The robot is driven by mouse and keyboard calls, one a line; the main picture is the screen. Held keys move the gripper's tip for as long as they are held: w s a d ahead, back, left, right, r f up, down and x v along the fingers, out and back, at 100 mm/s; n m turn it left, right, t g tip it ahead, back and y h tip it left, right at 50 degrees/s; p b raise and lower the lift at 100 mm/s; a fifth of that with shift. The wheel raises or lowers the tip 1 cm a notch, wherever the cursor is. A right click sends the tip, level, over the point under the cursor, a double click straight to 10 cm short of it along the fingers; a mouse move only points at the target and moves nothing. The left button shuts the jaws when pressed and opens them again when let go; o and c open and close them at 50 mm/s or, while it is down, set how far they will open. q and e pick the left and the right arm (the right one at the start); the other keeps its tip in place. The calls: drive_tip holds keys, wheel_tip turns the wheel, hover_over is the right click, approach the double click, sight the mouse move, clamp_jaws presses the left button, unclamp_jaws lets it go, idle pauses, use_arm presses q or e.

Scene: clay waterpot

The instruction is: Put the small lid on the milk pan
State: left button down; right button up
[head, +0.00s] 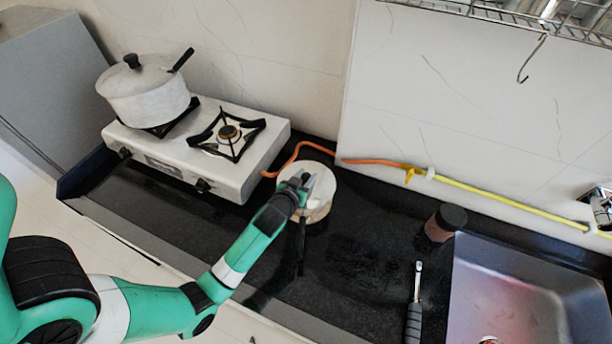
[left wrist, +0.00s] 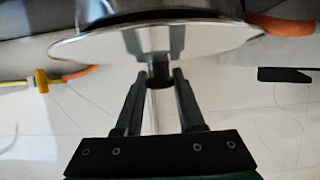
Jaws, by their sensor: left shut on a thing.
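My left gripper (head: 303,183) is shut on the knob of the small lid (head: 323,184), a pale round disc. The lid is over the milk pan (head: 319,213), which stands on the black counter right of the stove with its dark handle toward the front. In the left wrist view, the fingers (left wrist: 160,78) pinch the dark knob below the shiny lid (left wrist: 95,42), and the pan wall (left wrist: 185,8) shows beyond it. The lid looks slightly off-centre from the pan. I cannot tell whether it touches the rim. My right gripper is out of view.
A white gas stove (head: 223,170) with a lidded white pot (head: 150,97) stands at left. An orange hose (head: 300,147) runs behind the pan. A dark reddish jar (head: 445,223), a black-handled tool (head: 414,310) and a metal sink (head: 520,300) are at right. The counter right of the pan is clear.

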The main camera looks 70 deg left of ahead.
use_arm(q)
drive_tip(key=shift+f+b, duration=0.5)
drive_tip(key=shift+f, duration=0.25)
idle(0.7)
drive_tip(key=shift+c, duration=2.2)
unclamp_jaws()
drive_tip(key=shift+s+d+r, duration=0.15)
drive_tip(key=shift+d+r, duration=0.05)
drive_tip(key=p+v, duration=0.2)
drive_tip(key=v, duration=0.9)
drive_tip(key=shift+p, duration=0.3)
drive_tip(key=shift+r, duration=0.1)
